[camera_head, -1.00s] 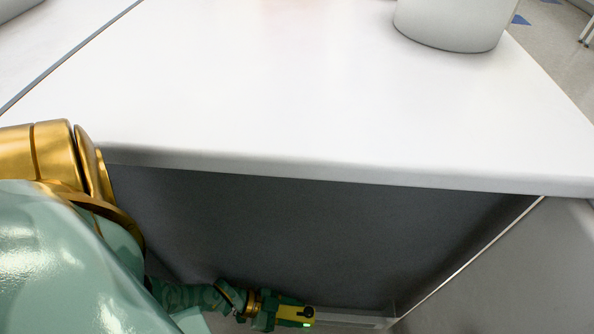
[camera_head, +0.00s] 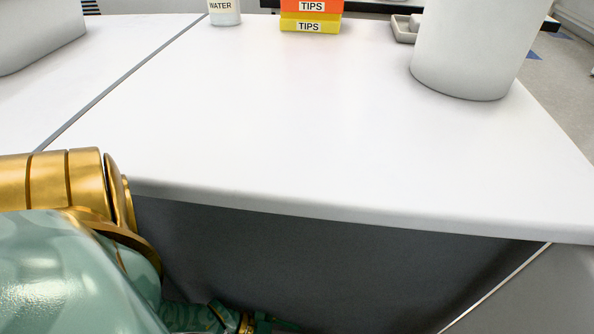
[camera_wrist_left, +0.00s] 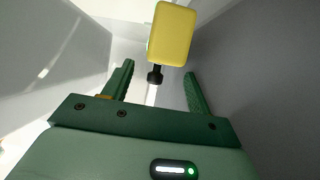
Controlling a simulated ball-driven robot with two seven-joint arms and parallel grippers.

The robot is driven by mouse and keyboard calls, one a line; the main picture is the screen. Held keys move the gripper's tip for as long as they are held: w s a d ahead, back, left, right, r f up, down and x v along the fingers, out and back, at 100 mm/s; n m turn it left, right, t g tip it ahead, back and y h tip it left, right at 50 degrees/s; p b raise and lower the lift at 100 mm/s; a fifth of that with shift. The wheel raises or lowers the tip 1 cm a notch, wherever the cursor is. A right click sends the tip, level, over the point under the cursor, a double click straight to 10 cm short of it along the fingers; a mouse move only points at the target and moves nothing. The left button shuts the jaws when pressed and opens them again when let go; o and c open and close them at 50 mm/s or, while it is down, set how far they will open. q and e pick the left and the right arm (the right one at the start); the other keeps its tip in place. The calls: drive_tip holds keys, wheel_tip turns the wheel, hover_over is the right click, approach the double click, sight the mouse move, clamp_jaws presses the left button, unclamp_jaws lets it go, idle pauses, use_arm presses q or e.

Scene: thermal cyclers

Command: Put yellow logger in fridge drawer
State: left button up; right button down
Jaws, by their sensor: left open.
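The yellow logger (camera_wrist_left: 172,35), a rounded yellow block with a short black stub at its near end, is in the left wrist view just beyond my left fingertips. My left gripper (camera_wrist_left: 160,75) is open, its two green fingers apart with the stub between their tips in the picture. I cannot tell whether they touch it. Pale walls (camera_wrist_left: 225,45) on both sides look like the inside of the fridge drawer. My right gripper is not in view.
A white counter (camera_head: 300,130) overhangs a dark recess (camera_head: 330,265) where my left arm reaches down. On it stand a large pale container (camera_head: 465,50), stacked orange and yellow tips boxes (camera_head: 310,26) and a water bottle (camera_head: 224,14). The counter's middle is clear.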

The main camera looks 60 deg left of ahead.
use_arm(q)
drive_tip(key=shift+p+v, duration=0.35)
drive_tip(key=shift+v, duration=1.2)
drive_tip(key=shift+d, duration=0.1)
drive_tip(key=shift+d+y, duration=0.25)
drive_tip(key=shift+y, duration=0.05)
drive_tip(key=d+y, duration=0.2)
drive_tip(key=shift+s+r+y, duration=0.2)
drive_tip(key=shift+y, duration=0.1)
drive_tip(key=s+r+n+g+y, duration=0.1)
drive_tip(key=s+r+g+y, duration=0.5)
drive_tip(key=s+r, duration=0.4)
wheel_tip(320, 180, up, 4)
drive_tip(key=shift+s+a+f+g+y, duration=0.15)
drive_tip(key=shift+s+a+g+y, duration=0.15)
drive_tip(key=shift+s+a, duration=0.1)
